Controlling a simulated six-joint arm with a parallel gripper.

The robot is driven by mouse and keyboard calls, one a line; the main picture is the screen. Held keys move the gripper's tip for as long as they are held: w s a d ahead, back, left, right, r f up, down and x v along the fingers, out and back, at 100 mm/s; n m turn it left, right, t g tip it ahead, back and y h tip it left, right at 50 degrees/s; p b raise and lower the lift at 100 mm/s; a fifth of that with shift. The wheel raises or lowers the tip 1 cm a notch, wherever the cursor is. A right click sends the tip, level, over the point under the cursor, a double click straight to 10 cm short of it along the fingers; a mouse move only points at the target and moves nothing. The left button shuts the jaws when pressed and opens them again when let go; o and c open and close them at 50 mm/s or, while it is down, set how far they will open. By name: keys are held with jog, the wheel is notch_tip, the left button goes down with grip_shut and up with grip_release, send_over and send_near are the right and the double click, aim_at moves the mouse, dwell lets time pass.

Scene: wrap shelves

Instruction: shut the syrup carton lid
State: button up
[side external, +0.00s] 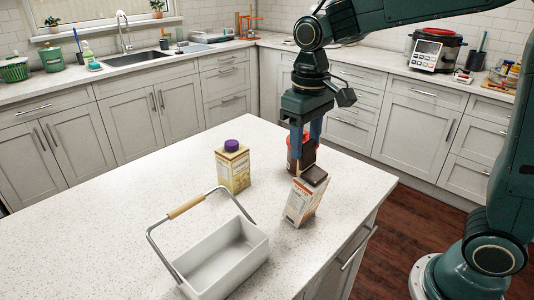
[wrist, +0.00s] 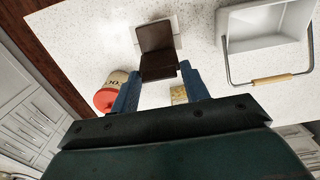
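The syrup carton (side external: 300,201) is a white and orange box with a brown top, standing near the right edge of the island counter. Its brown top (wrist: 156,37) also shows in the wrist view, with a second brown panel, seemingly the raised lid (wrist: 159,67), joined at the edge nearer my gripper. My gripper (side external: 304,143) points down just above and behind the carton. In the wrist view its two blue fingers (wrist: 159,82) are apart, one at each side of the raised panel. Whether they touch it is unclear.
A red-lidded tub (wrist: 107,98) stands close behind the carton, beside one finger. A yellow carton with a purple cap (side external: 233,168) stands to the left. A white caddy (side external: 226,262) with a wooden handle sits in front. The left part of the counter is clear.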

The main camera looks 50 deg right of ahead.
jog(key=shift+s+r, duration=0.15)
jog(key=shift+s, duration=1)
dwell(2.4)
jog(key=o, duration=0.4)
jog(key=shift+r, duration=0.1)
jog(key=shift+r, duration=3.4)
